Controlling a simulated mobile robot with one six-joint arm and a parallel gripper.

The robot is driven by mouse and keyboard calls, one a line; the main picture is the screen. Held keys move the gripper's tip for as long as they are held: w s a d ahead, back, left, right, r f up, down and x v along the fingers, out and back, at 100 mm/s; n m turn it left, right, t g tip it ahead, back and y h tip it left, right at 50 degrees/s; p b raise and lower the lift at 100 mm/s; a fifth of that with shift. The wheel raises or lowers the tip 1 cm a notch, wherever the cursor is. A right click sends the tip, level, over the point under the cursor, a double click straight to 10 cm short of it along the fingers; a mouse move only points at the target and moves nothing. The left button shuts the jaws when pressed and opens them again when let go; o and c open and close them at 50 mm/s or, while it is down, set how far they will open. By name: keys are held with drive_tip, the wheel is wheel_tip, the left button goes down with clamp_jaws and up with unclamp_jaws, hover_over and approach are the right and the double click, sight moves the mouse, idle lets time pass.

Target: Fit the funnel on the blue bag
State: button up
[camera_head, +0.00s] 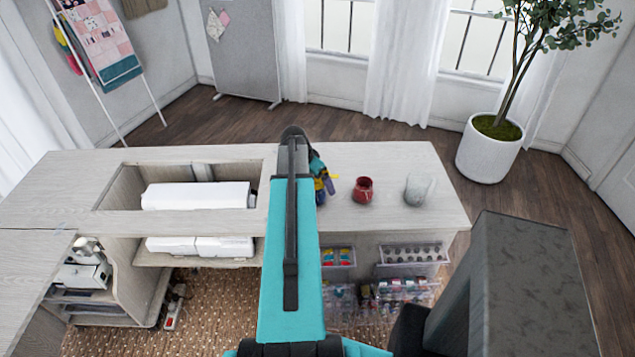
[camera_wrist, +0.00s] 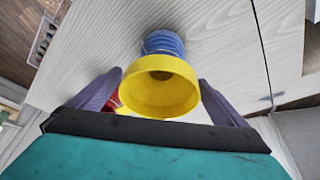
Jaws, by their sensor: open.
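The yellow funnel (camera_wrist: 160,88) is in the wrist view, its wide mouth turned toward the camera. The blue bag (camera_wrist: 163,42) shows behind the funnel's rim, on the pale wood top. Funnel and bag line up in this view, but the rim hides where they meet, so I cannot tell if the spout is inside the bag. My gripper (camera_wrist: 160,95) is open, with one grey-purple finger on each side of the funnel and visible gaps beside it. In the head view my arm covers most of this; only small blue and yellow parts show beside it.
A red jar (camera_head: 363,190) and a pale glass jar (camera_head: 418,188) stand to the right on the cabinet top (camera_head: 405,160). A recess with a white machine (camera_head: 198,196) lies left of my arm. Bare top remains near the right end.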

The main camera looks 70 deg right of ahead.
drive_tip(key=b+v, duration=0.3)
drive_tip(key=v, duration=1)
drive_tip(key=shift+f, duration=0.1)
idle(0.6)
